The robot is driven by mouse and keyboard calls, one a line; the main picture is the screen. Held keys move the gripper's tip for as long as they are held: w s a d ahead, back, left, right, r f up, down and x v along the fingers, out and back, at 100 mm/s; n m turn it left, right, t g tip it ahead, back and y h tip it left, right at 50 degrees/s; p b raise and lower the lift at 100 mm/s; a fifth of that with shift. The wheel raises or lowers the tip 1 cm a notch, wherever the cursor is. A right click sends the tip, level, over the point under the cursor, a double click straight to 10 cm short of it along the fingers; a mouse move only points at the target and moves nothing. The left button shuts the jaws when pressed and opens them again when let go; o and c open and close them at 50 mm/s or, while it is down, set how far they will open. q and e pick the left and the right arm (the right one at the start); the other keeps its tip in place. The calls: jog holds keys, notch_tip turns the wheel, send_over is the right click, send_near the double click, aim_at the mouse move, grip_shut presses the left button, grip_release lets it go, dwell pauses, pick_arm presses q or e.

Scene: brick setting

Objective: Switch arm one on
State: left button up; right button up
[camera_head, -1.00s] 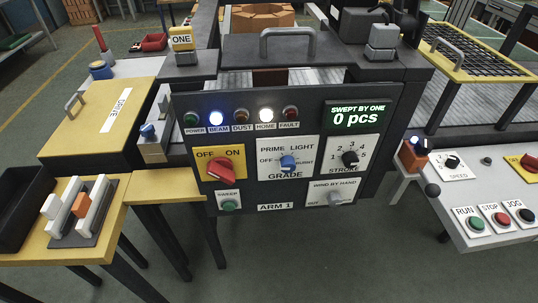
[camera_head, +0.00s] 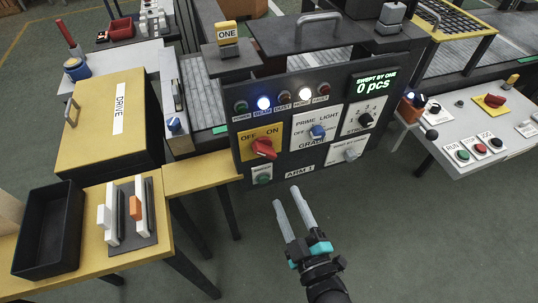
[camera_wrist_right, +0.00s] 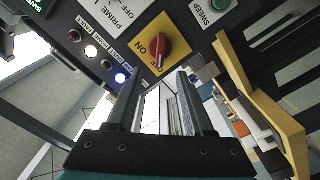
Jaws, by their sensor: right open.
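The ARM 1 panel (camera_head: 300,174) carries a red rotary switch (camera_head: 263,149) on a yellow plate marked OFF and ON. Its bar lies slanted in the head view; I cannot tell clearly which word it points to. The red switch also shows in the right wrist view (camera_wrist_right: 163,52), beyond the fingertips. My right gripper (camera_head: 287,197) is open and empty, below and in front of the panel, apart from the switch. Its two fingers also show in the right wrist view (camera_wrist_right: 162,88). My left gripper is not in view.
The grade knob (camera_head: 317,132), stroke knob (camera_head: 366,119) and green sweep button (camera_head: 263,180) sit close around the switch. A yellow table with a black tray (camera_head: 48,228) and levers stands left. A control desk (camera_head: 470,115) stands right. Floor below the panel is clear.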

aim_at(268, 156)
jog(key=b+x, duration=0.1)
jog(key=x, duration=1.2)
jog(key=shift+a+f, duration=0.1)
grip_shut()
